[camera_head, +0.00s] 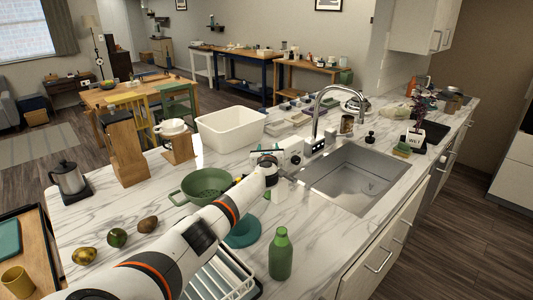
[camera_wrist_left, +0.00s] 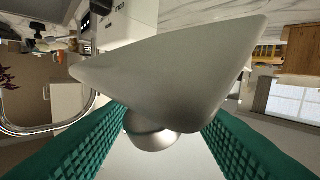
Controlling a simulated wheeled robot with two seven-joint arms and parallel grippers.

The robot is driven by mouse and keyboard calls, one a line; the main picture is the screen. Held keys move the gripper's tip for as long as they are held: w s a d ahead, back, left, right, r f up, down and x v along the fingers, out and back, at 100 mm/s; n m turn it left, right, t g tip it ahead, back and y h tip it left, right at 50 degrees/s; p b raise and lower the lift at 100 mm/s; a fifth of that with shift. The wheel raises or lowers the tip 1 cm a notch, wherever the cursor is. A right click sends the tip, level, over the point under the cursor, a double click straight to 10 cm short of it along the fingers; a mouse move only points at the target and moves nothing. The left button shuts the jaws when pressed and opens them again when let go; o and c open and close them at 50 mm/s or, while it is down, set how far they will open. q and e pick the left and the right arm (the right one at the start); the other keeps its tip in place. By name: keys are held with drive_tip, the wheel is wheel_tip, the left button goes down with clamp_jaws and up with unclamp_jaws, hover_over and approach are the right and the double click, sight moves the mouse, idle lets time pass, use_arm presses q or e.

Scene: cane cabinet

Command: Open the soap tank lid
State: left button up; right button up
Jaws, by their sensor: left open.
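My left gripper (camera_head: 268,160) is at the counter beside the sink, by a small white appliance (camera_head: 291,149) that the wrist partly hides. In the left wrist view, my open gripper (camera_wrist_left: 168,122) shows two green ridged fingers. A broad pale grey, smooth piece (camera_wrist_left: 180,70) fills the space in front of them and covers the fingertips. A rounded grey part (camera_wrist_left: 152,138) shows below it between the fingers. I cannot tell whether this is the soap tank lid or whether the fingers touch it. A white body with a black knob (camera_wrist_left: 84,22) is beyond it.
The sink (camera_head: 350,178) and curved faucet (camera_head: 325,105) are to the right. A white bin (camera_head: 232,128) stands behind the gripper. A green colander (camera_head: 206,185), a green bottle (camera_head: 281,254) and a white dish rack (camera_head: 228,272) are near my arm.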

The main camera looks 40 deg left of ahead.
use_arm(q)
drive_tip(key=v, duration=1.1)
drive_tip(key=shift+s+p, duration=0.4)
drive_tip(key=shift+s, duration=0.05)
drive_tip(key=shift+r, duration=0.1)
drive_tip(key=shift+c, duration=0.6)
